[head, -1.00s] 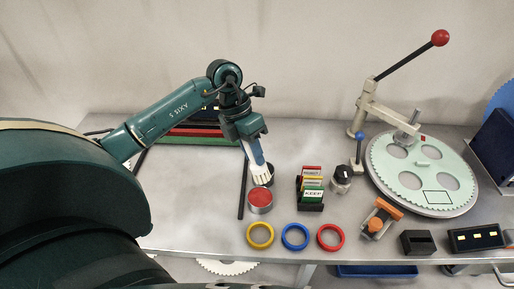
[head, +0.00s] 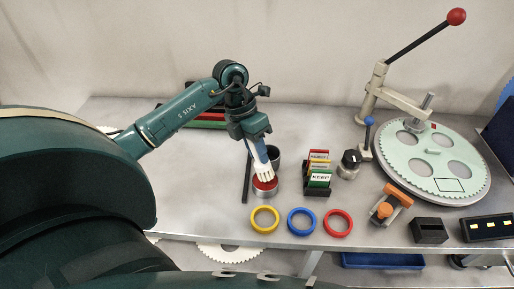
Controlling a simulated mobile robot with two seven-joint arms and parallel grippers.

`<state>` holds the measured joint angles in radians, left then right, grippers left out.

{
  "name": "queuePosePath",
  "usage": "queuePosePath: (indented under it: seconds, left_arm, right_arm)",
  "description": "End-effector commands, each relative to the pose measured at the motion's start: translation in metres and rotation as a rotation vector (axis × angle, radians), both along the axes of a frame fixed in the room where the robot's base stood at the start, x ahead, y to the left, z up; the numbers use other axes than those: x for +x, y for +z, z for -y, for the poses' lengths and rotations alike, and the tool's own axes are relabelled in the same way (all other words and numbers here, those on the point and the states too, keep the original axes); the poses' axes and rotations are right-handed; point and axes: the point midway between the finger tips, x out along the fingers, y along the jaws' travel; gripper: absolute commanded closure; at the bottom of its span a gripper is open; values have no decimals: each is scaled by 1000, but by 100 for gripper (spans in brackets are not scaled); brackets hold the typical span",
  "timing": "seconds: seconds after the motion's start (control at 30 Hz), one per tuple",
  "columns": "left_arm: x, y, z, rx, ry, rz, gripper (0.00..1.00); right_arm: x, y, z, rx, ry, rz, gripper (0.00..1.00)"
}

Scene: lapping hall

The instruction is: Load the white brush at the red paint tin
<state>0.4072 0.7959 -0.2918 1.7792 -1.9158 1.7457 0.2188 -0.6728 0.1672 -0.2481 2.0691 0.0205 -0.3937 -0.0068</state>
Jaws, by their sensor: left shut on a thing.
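My left gripper (head: 256,137) is shut on the white brush (head: 264,171) and holds it upright with the bristles down. The brush has a blue upper part and pale bristles. The red paint tin (head: 265,192) is a short metal tin with red paint at its top. The bristle ends are over the red surface; I cannot tell how deep they reach. The brush hides part of the tin's opening. My right gripper is not in view.
A dark cup (head: 275,156) stands just behind the red tin, and a dark bar (head: 246,178) lies left of it. Yellow (head: 264,219), blue (head: 301,221) and red rings (head: 338,222) lie in front.

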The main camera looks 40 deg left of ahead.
Motion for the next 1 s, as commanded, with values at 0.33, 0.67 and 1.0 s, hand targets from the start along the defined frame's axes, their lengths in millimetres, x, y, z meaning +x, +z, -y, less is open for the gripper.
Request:
queuePosePath:
  seconds: [0.33,0.67,1.0]
  left_arm:
    - [0,1,0,0,0,0,97]
    - [0,-1,0,0,0,0,97]
    - [0,-5,0,0,0,0,97]
  right_arm:
    - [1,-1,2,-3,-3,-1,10]
    - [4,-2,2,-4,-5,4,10]
    - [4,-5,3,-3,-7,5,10]
